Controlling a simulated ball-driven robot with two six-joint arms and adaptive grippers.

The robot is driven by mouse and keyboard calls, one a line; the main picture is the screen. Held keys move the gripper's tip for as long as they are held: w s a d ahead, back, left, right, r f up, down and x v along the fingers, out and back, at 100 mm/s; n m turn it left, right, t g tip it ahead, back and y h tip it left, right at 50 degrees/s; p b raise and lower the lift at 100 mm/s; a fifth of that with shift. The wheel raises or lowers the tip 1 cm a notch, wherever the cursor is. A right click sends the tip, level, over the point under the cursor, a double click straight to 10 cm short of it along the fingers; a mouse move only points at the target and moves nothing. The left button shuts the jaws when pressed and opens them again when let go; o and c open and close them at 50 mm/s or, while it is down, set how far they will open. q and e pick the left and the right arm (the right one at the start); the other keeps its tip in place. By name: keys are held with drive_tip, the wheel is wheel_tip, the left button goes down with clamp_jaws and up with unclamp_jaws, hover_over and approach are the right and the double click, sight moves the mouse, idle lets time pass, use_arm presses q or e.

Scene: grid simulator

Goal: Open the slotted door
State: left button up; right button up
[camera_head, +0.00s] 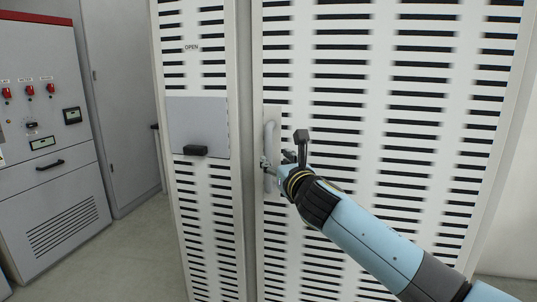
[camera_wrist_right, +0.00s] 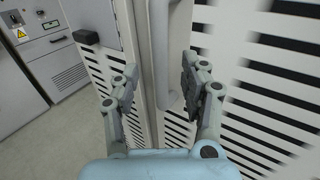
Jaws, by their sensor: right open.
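The slotted door (camera_head: 390,90) is a tall white panel with rows of black slots, filling the right of the head view. It looks closed against the frame beside it. Its light grey vertical handle (camera_head: 269,150) is near its left edge, and the handle also shows in the right wrist view (camera_wrist_right: 162,50). My right gripper (camera_head: 268,166) is at the handle's lower half. In the right wrist view its two fingers (camera_wrist_right: 160,80) are apart, one on each side of the handle, with gaps visible. The left gripper is in neither view.
A narrower slotted panel marked OPEN (camera_head: 190,80) stands left of the door, with a grey plate and a black latch (camera_head: 195,150). A grey control cabinet (camera_head: 45,180) with red switches stands at the far left. Grey floor (camera_head: 140,250) is free between them.

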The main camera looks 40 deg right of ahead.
sight(270, 155)
drive_tip(key=x, duration=0.6)
drive_tip(key=shift+f+b, duration=0.15)
drive_tip(key=shift+b, duration=0.2)
drive_tip(key=shift+w+d, duration=0.15)
drive_tip(key=shift+w, duration=0.4)
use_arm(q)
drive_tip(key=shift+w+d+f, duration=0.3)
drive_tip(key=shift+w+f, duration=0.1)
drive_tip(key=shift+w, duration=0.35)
use_arm(e)
clamp_jaws()
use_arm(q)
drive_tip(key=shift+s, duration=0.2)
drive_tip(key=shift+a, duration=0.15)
